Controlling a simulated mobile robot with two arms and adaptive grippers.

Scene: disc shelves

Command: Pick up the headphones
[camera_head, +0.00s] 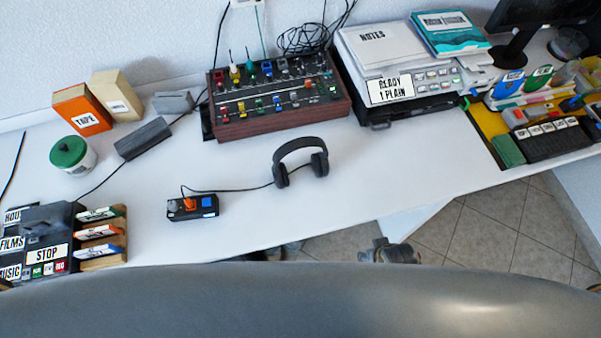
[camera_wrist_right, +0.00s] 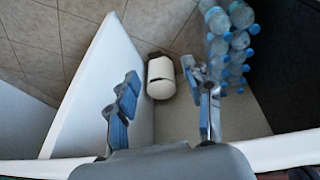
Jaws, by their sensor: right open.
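The black headphones (camera_head: 301,144) stand on the white table near its middle, band up, with a thin cable running left to a small black box (camera_head: 193,207) with grey, orange and blue knobs. My right gripper (camera_head: 390,253) shows partly at the table's front edge in the head view, apart from the headphones and to their lower right. In the right wrist view the right gripper (camera_wrist_right: 160,95) is open and empty, pointing down beside a white panel, with floor below. The headphones are not in the wrist view. My left gripper is not in view.
A wooden-sided mixer (camera_head: 275,95) stands behind the headphones. A stack of papers and a printer (camera_head: 400,85) are at the back right. A labelled black device (camera_head: 45,240) is at the left. The table right of the headphones is clear. Bottles (camera_wrist_right: 228,45) stand on the floor.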

